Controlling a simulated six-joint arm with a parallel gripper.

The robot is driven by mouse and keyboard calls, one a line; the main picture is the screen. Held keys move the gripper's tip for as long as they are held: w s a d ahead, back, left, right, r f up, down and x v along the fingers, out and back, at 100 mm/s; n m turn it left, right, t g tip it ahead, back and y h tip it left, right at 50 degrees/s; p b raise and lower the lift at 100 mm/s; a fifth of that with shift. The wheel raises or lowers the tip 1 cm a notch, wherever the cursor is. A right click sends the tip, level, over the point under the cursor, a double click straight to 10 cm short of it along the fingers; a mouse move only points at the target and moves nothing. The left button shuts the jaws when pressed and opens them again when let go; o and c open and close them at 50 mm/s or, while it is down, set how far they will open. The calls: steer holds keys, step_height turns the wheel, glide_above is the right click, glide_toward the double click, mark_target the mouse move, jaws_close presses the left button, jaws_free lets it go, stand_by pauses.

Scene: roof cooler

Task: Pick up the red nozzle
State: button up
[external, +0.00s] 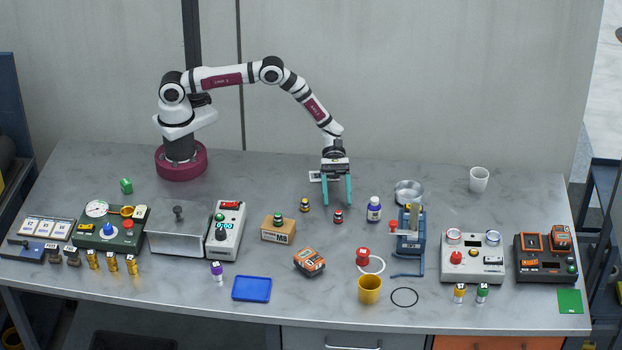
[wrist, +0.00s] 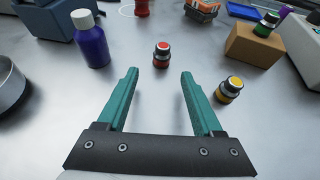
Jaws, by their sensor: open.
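The red nozzle (external: 338,216), a small round piece with a dark metal band and a red top, stands upright on the grey table. In the wrist view the red nozzle (wrist: 161,56) is just beyond the fingertips, centred between them and touching neither. My gripper (external: 338,203) points down with its two teal fingers apart and nothing between them; it also shows open in the wrist view (wrist: 160,74).
A yellow nozzle (external: 304,205) stands to the left, and a green nozzle (external: 277,219) sits on a cardboard box (external: 275,234). A blue-purple bottle (external: 374,210) stands close on the right. An orange device (external: 309,262) lies in front. Bare table surrounds the red nozzle.

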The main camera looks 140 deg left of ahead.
mark_target(338, 216)
steer(key=x, duration=0.4)
steer(key=shift+w+d+r, duration=0.15)
steer(key=shift+w+d, duration=0.05)
steer(key=shift+d, duration=0.1)
jaws_close()
